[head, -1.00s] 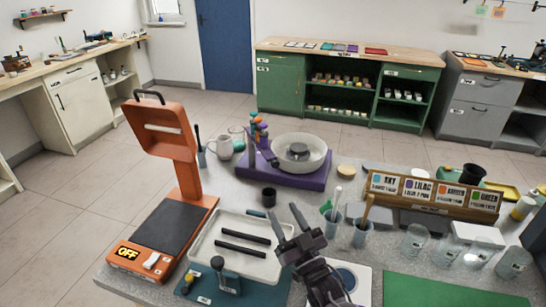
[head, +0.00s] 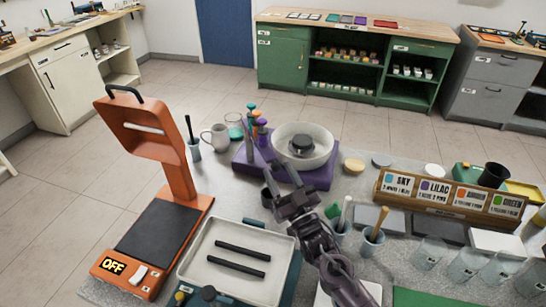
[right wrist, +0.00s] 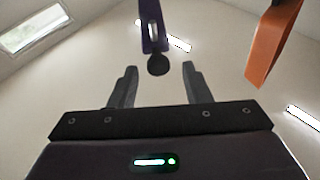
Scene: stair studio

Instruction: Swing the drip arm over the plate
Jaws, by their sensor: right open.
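The plate is a round pale dish (head: 326,150) with a dark hub in the middle, beside the bottles. My right gripper (head: 275,172) is open at the stand's front left and hides part of it. In the right wrist view, a purple arm with a dark round knob (right wrist: 158,64) hangs between the open fingers (right wrist: 159,75), apparently touching neither. The drip arm's exact angle over the plate is unclear. My left gripper is out of view.
An orange press-like device (head: 165,150) marked OFF stands left. A white tray (head: 215,285) with two black bars lies in front. A mug (head: 215,137) and a dark cup are near the stand. Cups, glasses and a labelled rack (head: 440,212) crowd the right.

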